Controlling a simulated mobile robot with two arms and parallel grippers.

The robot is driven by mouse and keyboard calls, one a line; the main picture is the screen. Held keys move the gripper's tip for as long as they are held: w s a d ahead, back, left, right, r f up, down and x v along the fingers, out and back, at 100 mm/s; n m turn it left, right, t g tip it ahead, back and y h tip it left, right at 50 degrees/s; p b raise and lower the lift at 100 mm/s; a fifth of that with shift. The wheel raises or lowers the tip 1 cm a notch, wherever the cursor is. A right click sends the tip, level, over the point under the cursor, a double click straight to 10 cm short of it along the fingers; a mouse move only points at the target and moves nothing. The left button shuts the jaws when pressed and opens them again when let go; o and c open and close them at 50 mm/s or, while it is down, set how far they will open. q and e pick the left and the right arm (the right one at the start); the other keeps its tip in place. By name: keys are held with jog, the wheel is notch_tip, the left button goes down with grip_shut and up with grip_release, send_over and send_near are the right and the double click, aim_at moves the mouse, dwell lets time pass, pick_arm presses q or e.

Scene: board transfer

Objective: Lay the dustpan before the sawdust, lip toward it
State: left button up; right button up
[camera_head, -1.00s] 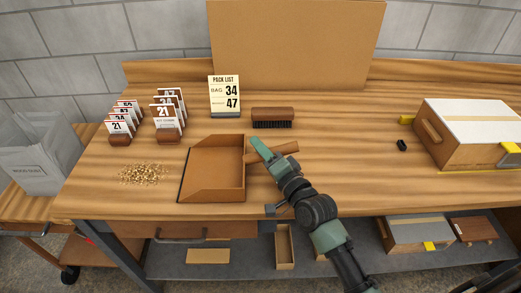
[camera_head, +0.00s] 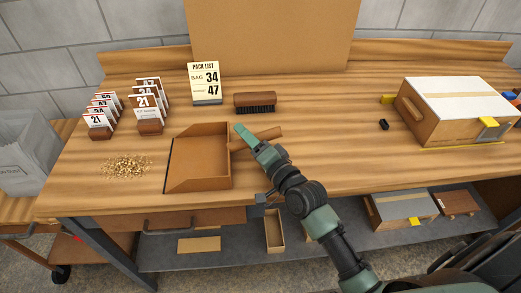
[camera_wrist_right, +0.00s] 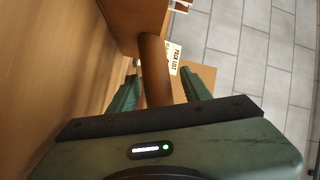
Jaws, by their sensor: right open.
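The brown dustpan (camera_head: 200,158) lies flat on the bench, its open lip on the left facing the sawdust pile (camera_head: 127,166). A bare strip of bench shows between lip and sawdust. Its handle (camera_head: 268,133) points right. My right gripper (camera_head: 243,137) is at the handle by the pan's right wall. In the right wrist view, the handle (camera_wrist_right: 155,70) runs between the two spread green fingers (camera_wrist_right: 160,88), with gaps at its sides. My left gripper is not in view.
A brush (camera_head: 255,101) lies behind the dustpan. A pack list card (camera_head: 205,82) and several numbered tags (camera_head: 147,110) stand at the back left. A box with a white top (camera_head: 458,110) is at right, a small black item (camera_head: 384,124) near it. The front middle bench is clear.

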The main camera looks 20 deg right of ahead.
jog(key=b+v, duration=0.1)
jog(key=v, duration=0.9)
jog(key=shift+s+r, duration=0.1)
jog(key=shift+s, duration=0.25)
